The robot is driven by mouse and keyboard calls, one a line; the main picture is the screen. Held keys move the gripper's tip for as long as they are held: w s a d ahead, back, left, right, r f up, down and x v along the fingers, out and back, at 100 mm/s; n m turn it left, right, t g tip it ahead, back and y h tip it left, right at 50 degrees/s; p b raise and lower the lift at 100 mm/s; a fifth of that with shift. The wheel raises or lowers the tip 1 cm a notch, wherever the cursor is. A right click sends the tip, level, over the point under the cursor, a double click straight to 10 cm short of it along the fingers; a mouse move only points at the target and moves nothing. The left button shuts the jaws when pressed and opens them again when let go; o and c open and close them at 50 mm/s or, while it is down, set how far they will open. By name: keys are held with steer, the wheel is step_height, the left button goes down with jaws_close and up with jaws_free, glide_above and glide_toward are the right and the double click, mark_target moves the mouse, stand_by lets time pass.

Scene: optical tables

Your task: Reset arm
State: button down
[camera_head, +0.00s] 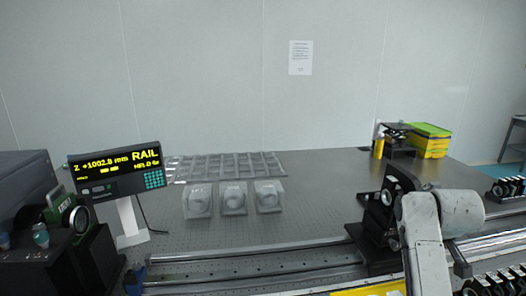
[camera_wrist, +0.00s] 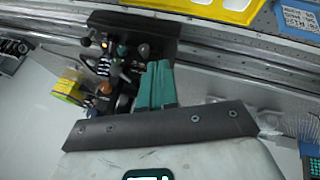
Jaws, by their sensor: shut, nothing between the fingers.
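My gripper (camera_wrist: 158,68) shows in the wrist view as two teal fingers lying together, shut with nothing between them. Behind the fingers is a dark bracket with screws, part of my wrist. Beyond the fingertips stands a black optical mount assembly (camera_wrist: 118,62) with knobs; I cannot tell the exact gap between them. In the head view, my white arm (camera_head: 425,240) rises at the lower right, in front of the black mount on the rail (camera_head: 374,235). The fingers are not visible in the head view.
A long rail (camera_head: 240,258) runs along the table's front. A RAIL display (camera_head: 115,170) stands left. Three clear packages (camera_head: 234,198) and a gridded tray (camera_head: 225,166) lie on the table (camera_head: 320,180). Yellow-green boxes (camera_head: 428,142) sit at the back right. The table's middle is clear.

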steer(key=s+a+f+m+g, duration=0.1)
steer(key=s+a+f, duration=0.2)
steer(key=s+f, duration=0.35)
steer(key=s+a+f+g+y, duration=0.1)
steer(key=s+a+f, duration=0.2)
steer(key=s+f, duration=0.35)
steer(key=s+a+f+m+g, duration=0.1)
steer(key=s+a+f, duration=0.2)
steer(key=s+f, duration=0.35)
steer(key=s+a+f+m+g, duration=0.1)
steer(key=s+a, duration=0.1)
steer(key=s, duration=0.9)
steer(key=s+a+f+m+y, duration=0.1)
steer(key=s+a+f, duration=0.1)
steer(key=s, duration=0.9)
steer(key=shift+s+a+f+g, duration=0.15)
steer(key=shift+a+g, duration=0.15)
steer(key=shift+g, duration=0.1)
